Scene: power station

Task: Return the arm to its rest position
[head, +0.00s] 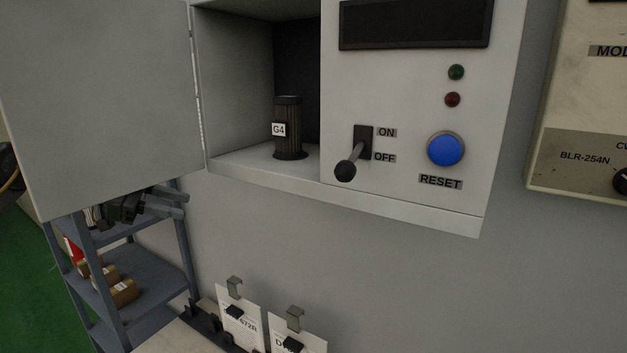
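My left gripper (178,204) shows below the open cabinet door (100,95), in front of the blue shelf rack. Its two fingers point right with a gap between them, and nothing shows between them. The door hides most of the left arm. My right gripper is out of view. A dark ribbed cylinder labelled G4 (288,135) stands upright inside the open cabinet compartment, well apart from the gripper. The lever switch (352,160) beside it points down toward OFF.
The grey cabinet (410,110) has a blue RESET button (446,149), a green lamp (456,72) and a dark red lamp (452,100). The shelf rack (150,270) holds small brown boxes. Tags (240,318) on clips stand at the bottom. Another panel (580,100) is at right.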

